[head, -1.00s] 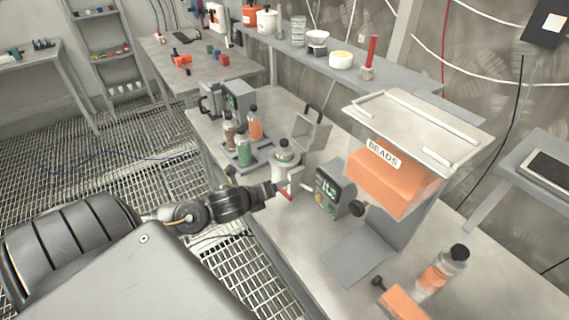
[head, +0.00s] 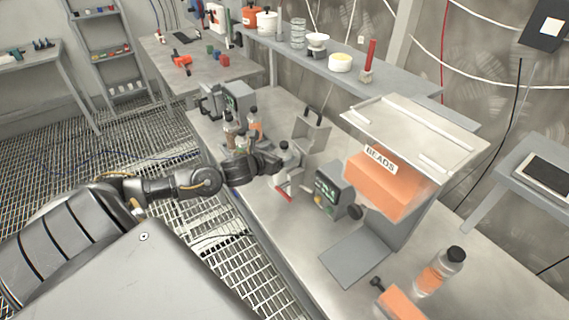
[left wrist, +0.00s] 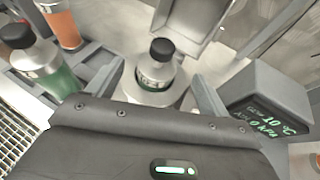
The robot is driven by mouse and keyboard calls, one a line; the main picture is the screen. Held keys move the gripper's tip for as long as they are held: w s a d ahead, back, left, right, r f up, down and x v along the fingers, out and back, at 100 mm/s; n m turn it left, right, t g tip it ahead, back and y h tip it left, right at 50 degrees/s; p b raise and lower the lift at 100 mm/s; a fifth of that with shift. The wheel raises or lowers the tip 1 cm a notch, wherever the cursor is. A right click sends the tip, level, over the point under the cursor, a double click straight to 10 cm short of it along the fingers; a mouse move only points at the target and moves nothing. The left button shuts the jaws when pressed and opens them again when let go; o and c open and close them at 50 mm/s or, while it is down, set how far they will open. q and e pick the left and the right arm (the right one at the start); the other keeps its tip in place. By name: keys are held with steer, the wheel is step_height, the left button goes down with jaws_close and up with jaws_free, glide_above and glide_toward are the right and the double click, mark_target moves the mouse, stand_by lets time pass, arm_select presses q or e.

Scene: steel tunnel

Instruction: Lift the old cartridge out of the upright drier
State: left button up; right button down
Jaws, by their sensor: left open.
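The upright drier (left wrist: 186,98) stands open on the bench. The old cartridge (left wrist: 154,74), clear and grey with a black cap, sticks up out of it. In the head view the cartridge's top (head: 284,148) shows just beyond my left gripper (head: 280,168). In the left wrist view my left gripper (left wrist: 155,85) is open, with one grey finger on each side of the cartridge and drier top. Whether the fingers touch either is unclear. My gripper body hides the drier's lower part. My right gripper is out of view.
A rack of bottles, including a green one (left wrist: 42,60) and an orange one (head: 254,129), stands close on the left. A grey display box (head: 330,192) is close on the right. A grey plate (head: 311,133) rises behind. The bead hopper (head: 385,180) stands farther right.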

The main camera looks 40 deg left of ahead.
mark_target(283, 150)
arm_select(q)
steer(key=shift+w+p, duration=0.2)
steer(key=shift+p, duration=0.1)
steer(key=p+x, duration=0.2)
steer(key=x, duration=0.2)
steer(key=shift+w+a, duration=0.1)
steer(key=shift+w, duration=0.1)
steer(key=shift+w+f, duration=0.15)
steer(key=shift+f, duration=0.05)
steer(key=shift+c, duration=0.3)
steer(key=c, duration=1.4)
steer(key=shift+a+r, duration=0.1)
steer(key=shift+c, duration=1.1)
